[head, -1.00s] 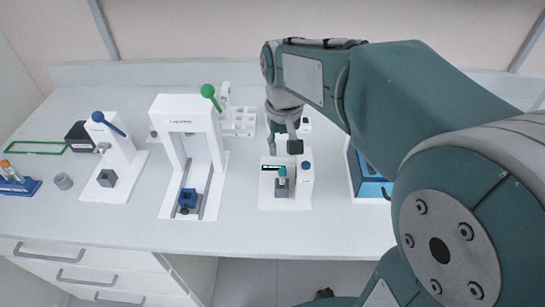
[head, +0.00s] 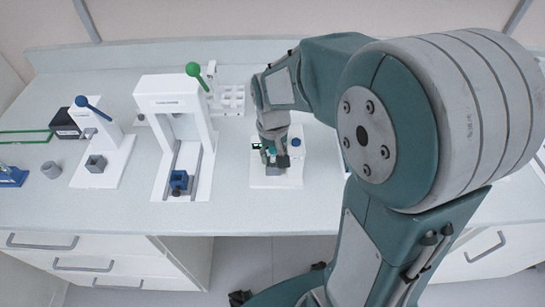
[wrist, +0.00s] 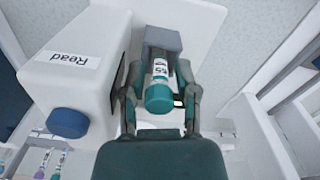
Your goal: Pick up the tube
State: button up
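The tube (wrist: 159,92) has a teal cap and a white label with dark print. In the wrist view it sits in a grey square holder (wrist: 163,38) on a white device marked "Read" (wrist: 62,58). My gripper (wrist: 159,82) is around the tube, one finger on each side. The fingers look open, with narrow gaps to the tube. In the head view my gripper (head: 275,152) is low over the white device (head: 275,181) and hides most of the tube and holder.
A blue button (wrist: 68,122) stands up close left of my gripper in the wrist view. A green-levered press (head: 173,100) and a blue-levered device (head: 103,150) stand to the left in the head view. The bench front is clear.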

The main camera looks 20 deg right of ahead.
grip_shut()
jog(key=shift+r, duration=0.4)
notch_tip(320, 180, up, 2)
jog(key=shift+r, duration=0.1)
jog(key=s+r, duration=1)
jog(key=s, duration=0.4)
